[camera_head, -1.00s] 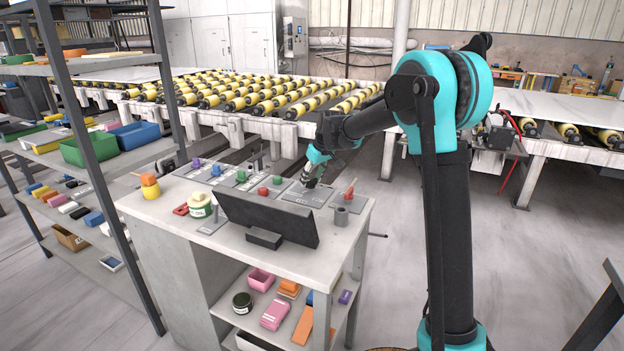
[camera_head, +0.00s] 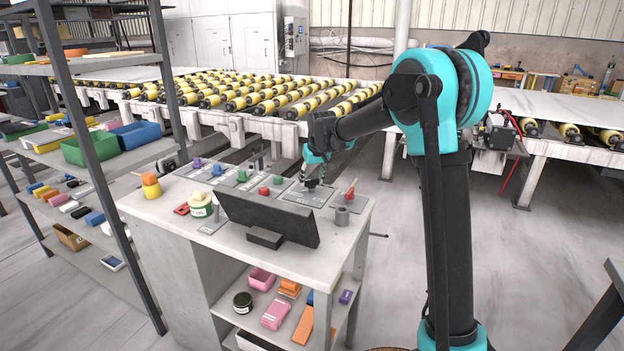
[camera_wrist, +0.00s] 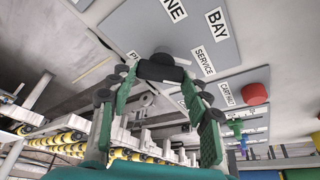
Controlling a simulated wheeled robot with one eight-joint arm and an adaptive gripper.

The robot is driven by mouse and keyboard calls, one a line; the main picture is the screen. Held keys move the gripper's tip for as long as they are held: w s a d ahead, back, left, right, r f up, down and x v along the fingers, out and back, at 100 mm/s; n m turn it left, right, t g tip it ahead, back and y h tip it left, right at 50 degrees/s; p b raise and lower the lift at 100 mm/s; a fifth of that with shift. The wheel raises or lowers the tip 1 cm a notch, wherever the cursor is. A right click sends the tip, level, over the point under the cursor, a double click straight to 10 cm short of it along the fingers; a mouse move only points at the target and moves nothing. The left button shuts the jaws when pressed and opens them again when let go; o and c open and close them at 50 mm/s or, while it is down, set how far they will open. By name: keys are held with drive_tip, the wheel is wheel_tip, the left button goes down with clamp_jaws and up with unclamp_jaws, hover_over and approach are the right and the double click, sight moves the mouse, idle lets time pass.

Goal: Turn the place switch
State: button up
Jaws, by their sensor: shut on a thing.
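The black switch knob (camera_wrist: 160,68) sits on a grey panel plate (camera_wrist: 245,30) in the wrist view. Around it are labels reading "BAY", "SERVICE" and one starting with "P", partly hidden. My gripper (camera_wrist: 162,82) has its green-padded fingers on either side of the knob and is shut on it.
A red button (camera_wrist: 254,93) is on the neighbouring plate. Green (camera_head: 277,180), blue and purple controls stand along the bench. A roller conveyor (camera_head: 260,98) lies behind.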

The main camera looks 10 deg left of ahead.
drive_tip(key=o, duration=1.2)
drive_tip(key=shift+c, duration=0.2)
drive_tip(key=v, duration=1.2)
